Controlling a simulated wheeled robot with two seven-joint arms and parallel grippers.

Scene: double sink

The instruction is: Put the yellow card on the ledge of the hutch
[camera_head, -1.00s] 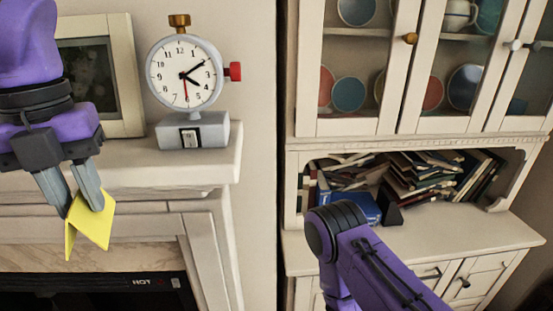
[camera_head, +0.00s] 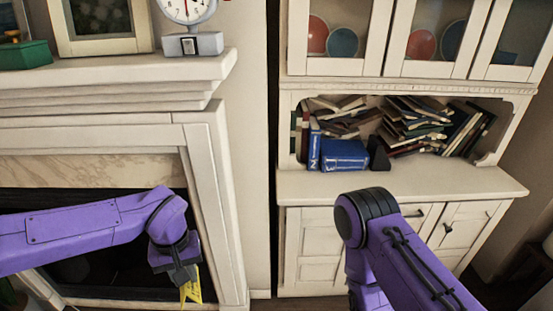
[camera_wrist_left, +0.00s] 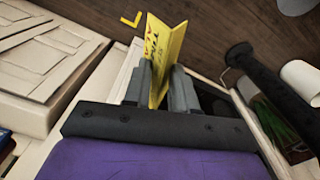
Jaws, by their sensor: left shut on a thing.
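The yellow card (camera_head: 191,289) is a folded piece with dark printing, held low in front of the fireplace's right side. My left gripper (camera_head: 183,279) is shut on it; in the left wrist view the card (camera_wrist_left: 165,45) stands up between the two fingers. The hutch (camera_head: 300,140) is to the right of the fireplace, and its ledge (camera_head: 440,183) has a wide bare front strip. The card is apart from the hutch. My right arm reaches in front of the hutch's lower doors; its gripper is out of view.
Leaning books (camera_head: 420,125), a blue box (camera_head: 344,153) and a small black object (camera_head: 378,154) fill the hutch's recess. The mantel (camera_head: 130,75) holds a clock (camera_head: 193,43), a picture frame and a green box. The fireplace's side post (camera_head: 215,200) stands close to my left gripper.

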